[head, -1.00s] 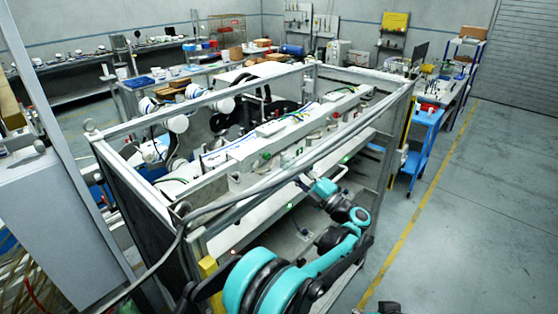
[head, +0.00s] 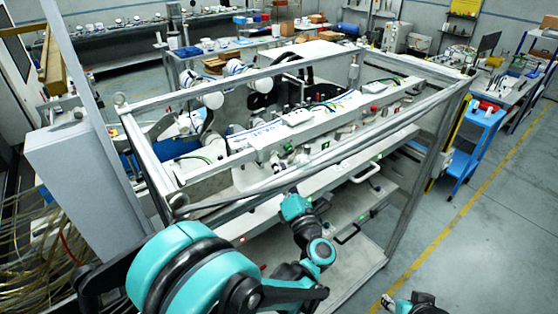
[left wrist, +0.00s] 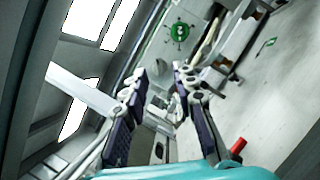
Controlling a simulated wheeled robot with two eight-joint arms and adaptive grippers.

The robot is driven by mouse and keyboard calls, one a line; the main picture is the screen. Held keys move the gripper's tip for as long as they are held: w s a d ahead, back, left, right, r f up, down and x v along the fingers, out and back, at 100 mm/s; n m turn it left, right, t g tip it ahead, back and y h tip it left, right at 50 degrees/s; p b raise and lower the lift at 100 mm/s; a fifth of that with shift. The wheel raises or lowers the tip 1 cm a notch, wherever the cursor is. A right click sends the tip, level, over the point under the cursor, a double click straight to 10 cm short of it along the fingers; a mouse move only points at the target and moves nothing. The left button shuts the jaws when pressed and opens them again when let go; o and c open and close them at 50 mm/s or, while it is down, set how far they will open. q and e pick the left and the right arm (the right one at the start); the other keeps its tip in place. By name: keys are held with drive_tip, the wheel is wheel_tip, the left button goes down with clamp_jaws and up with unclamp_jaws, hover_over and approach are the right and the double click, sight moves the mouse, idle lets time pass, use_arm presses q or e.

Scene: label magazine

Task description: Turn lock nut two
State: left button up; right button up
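A round green part with knobs around its rim (left wrist: 180,32) faces me in the left wrist view, beyond the fingertips. It may be a lock nut; I cannot tell which number. Small green parts (head: 302,159) show on the machine's front rail in the head view, partly hidden. My left gripper (left wrist: 160,72) is open and empty, its two dark-padded fingers apart, with the green part ahead of the gap and not touched. In the head view its wrist (head: 293,207) is at the machine's front, fingers hard to make out. Part of my right arm shows at the bottom right edge.
A metal frame with posts and top rails (head: 455,130) surrounds the machine. A grey cable (head: 330,158) runs across its front. A grey cabinet (head: 85,180) stands left. A blue cart (head: 475,145) stands right, beside open floor. A red knob (left wrist: 238,146) shows near the left gripper.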

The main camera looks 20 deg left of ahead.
sight(274, 155)
use_arm(q)
drive_tip(key=shift+x, duration=1.25)
clamp_jaws()
